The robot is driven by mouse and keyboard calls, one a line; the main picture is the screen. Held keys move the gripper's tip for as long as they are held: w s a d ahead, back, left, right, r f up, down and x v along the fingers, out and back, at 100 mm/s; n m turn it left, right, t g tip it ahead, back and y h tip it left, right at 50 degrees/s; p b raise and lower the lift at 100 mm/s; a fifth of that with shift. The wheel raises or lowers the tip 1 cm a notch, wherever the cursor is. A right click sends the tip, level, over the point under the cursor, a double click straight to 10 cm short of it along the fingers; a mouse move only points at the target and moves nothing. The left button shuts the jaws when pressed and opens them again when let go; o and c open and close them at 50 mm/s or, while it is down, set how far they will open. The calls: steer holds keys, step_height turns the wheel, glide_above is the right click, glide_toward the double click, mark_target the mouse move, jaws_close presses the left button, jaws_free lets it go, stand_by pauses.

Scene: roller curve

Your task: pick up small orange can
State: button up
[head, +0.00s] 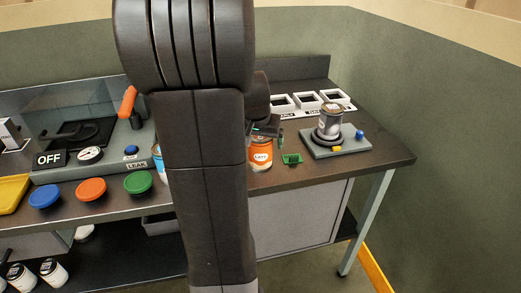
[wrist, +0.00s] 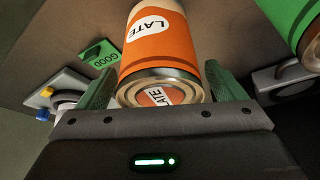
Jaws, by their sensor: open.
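The small orange can (head: 261,155) stands upright on the dark bench, just right of my arm in the head view. It has an orange body, a pale band and a white label reading LATE. In the wrist view the can (wrist: 155,48) fills the space between my two green fingers, with its metal-rimmed lid closest to the camera. My gripper (wrist: 163,88) is open, with one finger on each side of the can. I cannot tell whether either finger touches it. In the head view my gripper (head: 265,130) is at the can's top, partly hidden by my arm.
A green GOOD tag (head: 292,159) lies right of the can. A grey device (head: 353,147) holding a silver can stands further right. White square holders (head: 307,101) line the back. A green can (wrist: 296,22) shows upper right in the wrist view. Coloured discs (head: 91,190) lie left.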

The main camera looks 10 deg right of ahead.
steer(key=shift+c, duration=0.2)
steer(key=c, duration=1.1)
steer(key=shift+r, duration=0.1)
